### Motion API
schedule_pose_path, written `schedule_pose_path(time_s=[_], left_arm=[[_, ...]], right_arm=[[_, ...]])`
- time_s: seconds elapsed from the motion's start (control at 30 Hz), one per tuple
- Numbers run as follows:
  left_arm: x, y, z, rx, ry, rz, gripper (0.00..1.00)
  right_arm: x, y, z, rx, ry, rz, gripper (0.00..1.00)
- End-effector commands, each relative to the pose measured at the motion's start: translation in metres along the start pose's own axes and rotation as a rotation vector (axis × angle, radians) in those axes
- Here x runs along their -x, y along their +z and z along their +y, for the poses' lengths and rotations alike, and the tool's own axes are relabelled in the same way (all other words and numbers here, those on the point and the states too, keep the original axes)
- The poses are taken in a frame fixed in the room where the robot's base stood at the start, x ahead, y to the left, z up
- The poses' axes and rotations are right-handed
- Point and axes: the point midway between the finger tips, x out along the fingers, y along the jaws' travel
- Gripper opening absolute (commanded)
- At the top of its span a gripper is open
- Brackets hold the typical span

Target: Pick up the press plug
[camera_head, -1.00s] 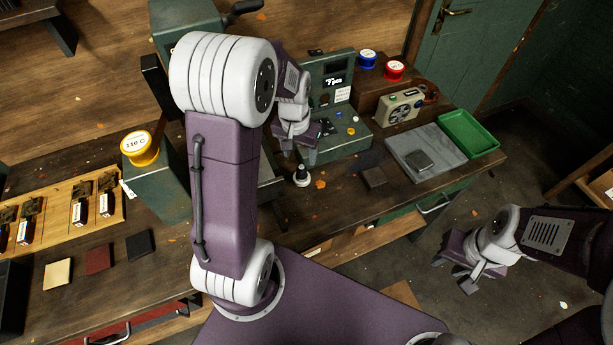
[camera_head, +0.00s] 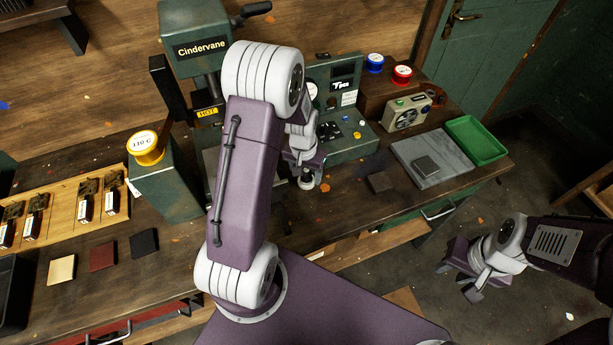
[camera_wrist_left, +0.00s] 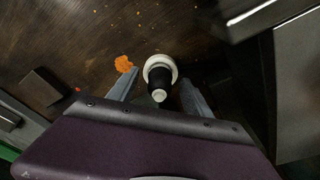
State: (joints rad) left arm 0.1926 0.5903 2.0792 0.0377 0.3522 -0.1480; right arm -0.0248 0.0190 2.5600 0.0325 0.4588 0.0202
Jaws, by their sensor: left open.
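The press plug (camera_head: 306,184), a small piece with a black knobbed grip and a white round base, stands on the dark wooden bench. My left gripper (camera_head: 307,176) is open and low over it, partly hiding it in the head view. In the left wrist view the plug (camera_wrist_left: 160,78) stands between the two fingers of my left gripper (camera_wrist_left: 161,84), with a gap on each side. My right gripper (camera_head: 457,281) hangs in front of the bench at the right, its fingers apart and empty.
The green Cindervane press (camera_head: 196,44) stands behind my left arm. A green console (camera_head: 345,150) is just behind the plug. A dark block (camera_head: 380,182) and a grey slab (camera_head: 445,172) lie to the right. Bare bench lies in front.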

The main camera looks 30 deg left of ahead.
Motion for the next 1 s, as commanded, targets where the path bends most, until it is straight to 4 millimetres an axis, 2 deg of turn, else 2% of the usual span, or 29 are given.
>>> schedule_pose_path(time_s=[0.13, 0.17, 0.33, 0.37, 0.7, 0.83, 0.93, 1.0], left_arm=[[0.0, 0.0, 0.0, 0.0, 0.0, 0.001, 0.58], [0.0, 0.0, 0.0, 0.0, 0.0, 0.001, 0.52], [0.0, 0.0, 0.0, 0.0, 0.0, 0.0, 0.05], [0.001, 0.0, 0.0, 0.0, 0.0, 0.0, 0.0], [0.006, -0.002, 0.0, 0.0, 0.0, 0.003, 0.0], [0.023, -0.004, 0.0, -0.001, 0.0, 0.006, 0.0], [0.045, -0.007, 0.0, -0.001, 0.0, 0.007, 0.0], [0.051, -0.014, 0.019, -0.008, 0.002, 0.005, 0.0]], right_arm=[[0.0, 0.0, 0.0, 0.0, 0.0, 0.0, 0.35], [0.0, 0.0, 0.0, 0.0, 0.0, 0.0, 0.35], [0.0, 0.0, 0.0, 0.0, 0.0, 0.0, 0.35], [0.0, 0.0, 0.0, 0.0, 0.0, 0.0, 0.35], [0.0, 0.0, 0.0, 0.0, 0.0, 0.0, 0.35], [0.0, 0.0, 0.0, 0.0, 0.0, 0.0, 0.35], [0.0, 0.0, 0.0, 0.0, 0.0, 0.0, 0.35], [-0.001, 0.0, 0.0, 0.0, 0.0, 0.0, 0.35]])
